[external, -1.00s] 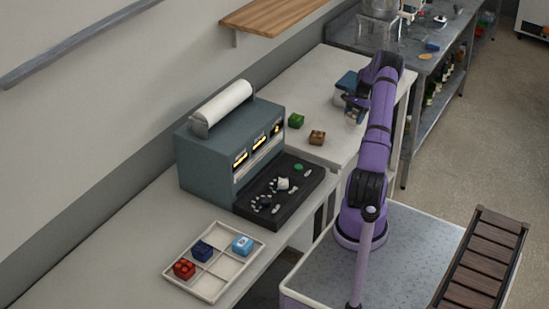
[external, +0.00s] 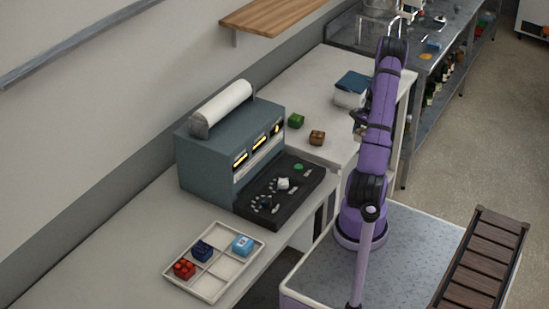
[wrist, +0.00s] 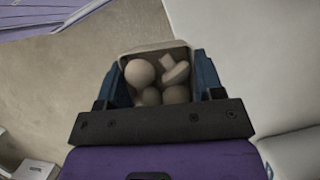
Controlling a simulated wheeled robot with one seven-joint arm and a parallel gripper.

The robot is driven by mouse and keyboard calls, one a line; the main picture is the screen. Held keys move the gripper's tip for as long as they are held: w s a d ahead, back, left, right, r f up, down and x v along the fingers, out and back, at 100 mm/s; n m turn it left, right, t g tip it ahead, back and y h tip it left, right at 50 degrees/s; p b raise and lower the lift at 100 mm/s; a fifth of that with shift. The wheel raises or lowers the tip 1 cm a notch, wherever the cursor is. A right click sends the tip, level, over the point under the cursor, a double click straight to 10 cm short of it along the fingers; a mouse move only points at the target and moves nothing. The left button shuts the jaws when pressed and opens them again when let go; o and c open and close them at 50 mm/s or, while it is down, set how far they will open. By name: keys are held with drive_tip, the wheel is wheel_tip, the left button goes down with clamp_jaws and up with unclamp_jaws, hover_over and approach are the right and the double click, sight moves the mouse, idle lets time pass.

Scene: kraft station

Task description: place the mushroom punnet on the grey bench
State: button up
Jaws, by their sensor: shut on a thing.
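The mushroom punnet (wrist: 155,52) is a small pale tray with several round, cream mushrooms in it. My gripper (wrist: 163,82) is shut on it, with one blue finger on each side. In the external view my gripper (external: 358,122) is mostly hidden behind my purple arm, and I cannot make out the punnet there. In the wrist view tan floor lies beyond the punnet at left and a pale surface at right. A grey metal bench (external: 408,50) stands at the back right, beyond the pale counter (external: 330,70).
A blue-topped white box (external: 350,92), a green block (external: 296,121) and a brown block (external: 317,138) sit on the pale counter. A grey machine (external: 205,150) with a dark tray stands nearer. A white divided tray (external: 208,287) holds coloured blocks. Sink items crowd the metal bench.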

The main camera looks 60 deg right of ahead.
drive_tip(key=shift+r, duration=0.1)
drive_tip(key=w+d+r+n+g, duration=0.15)
drive_tip(key=w+r+n, duration=0.25)
drive_tip(key=r, duration=0.5)
drive_tip(key=w+r+n+g+h, duration=0.15)
drive_tip(key=w+r+n, duration=0.25)
drive_tip(key=r, duration=0.5)
drive_tip(key=w+r+n+g, duration=0.2)
drive_tip(key=w+r+n, duration=0.25)
drive_tip(key=r, duration=0.55)
drive_tip(key=n+t+h, duration=0.4)
drive_tip(key=n+h, duration=0.4)
drive_tip(key=n, duration=1.8)
hover_over(322, 100)
drive_tip(key=a, duration=0.2)
wheel_tip(322, 100, down, 25)
drive_tip(key=shift+y, duration=0.25)
drive_tip(key=shift+s+d+f, duration=0.1)
drive_tip(key=shift+d+f, duration=0.05)
drive_tip(key=shift+f, duration=1.85)
drive_tip(key=shift+d+f, duration=0.1)
drive_tip(key=shift+f, duration=1.85)
drive_tip(key=o, duration=0.9)
drive_tip(key=shift+f, duration=0.15)
